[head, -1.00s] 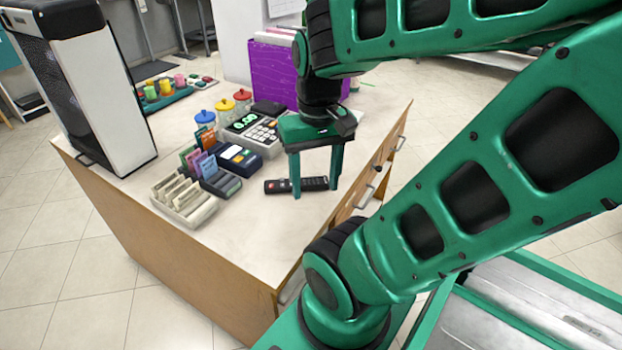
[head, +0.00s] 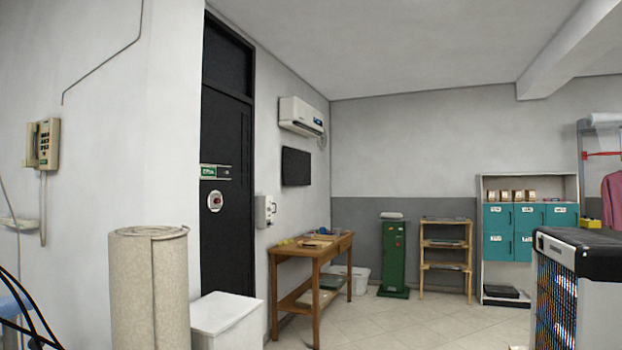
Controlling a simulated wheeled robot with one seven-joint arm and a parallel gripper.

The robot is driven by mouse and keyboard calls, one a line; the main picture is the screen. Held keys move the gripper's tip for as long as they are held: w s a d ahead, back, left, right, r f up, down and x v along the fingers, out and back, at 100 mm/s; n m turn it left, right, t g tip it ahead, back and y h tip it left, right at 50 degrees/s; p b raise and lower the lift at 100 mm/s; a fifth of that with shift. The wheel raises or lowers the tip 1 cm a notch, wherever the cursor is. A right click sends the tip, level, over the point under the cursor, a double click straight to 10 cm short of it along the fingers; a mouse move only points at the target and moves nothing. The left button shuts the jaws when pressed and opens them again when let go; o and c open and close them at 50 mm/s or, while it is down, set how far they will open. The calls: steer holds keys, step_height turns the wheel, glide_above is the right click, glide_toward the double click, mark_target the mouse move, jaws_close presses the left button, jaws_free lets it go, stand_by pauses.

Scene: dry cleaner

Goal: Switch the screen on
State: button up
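A flat black screen (head: 296,167) hangs on the far wall, right of the dark door and below the air conditioner. Its face is plain dark, with no picture showing. My gripper and arm are outside the view now, so whether the gripper holds anything is hidden. The black remote seen earlier on the counter is also out of view.
A wooden table (head: 316,250) with small items stands below the screen. A rolled beige carpet (head: 135,290) and white box (head: 225,318) stand in the left foreground. A black-topped white unit (head: 580,285) is at right. Tiled floor (head: 420,325) is open between.

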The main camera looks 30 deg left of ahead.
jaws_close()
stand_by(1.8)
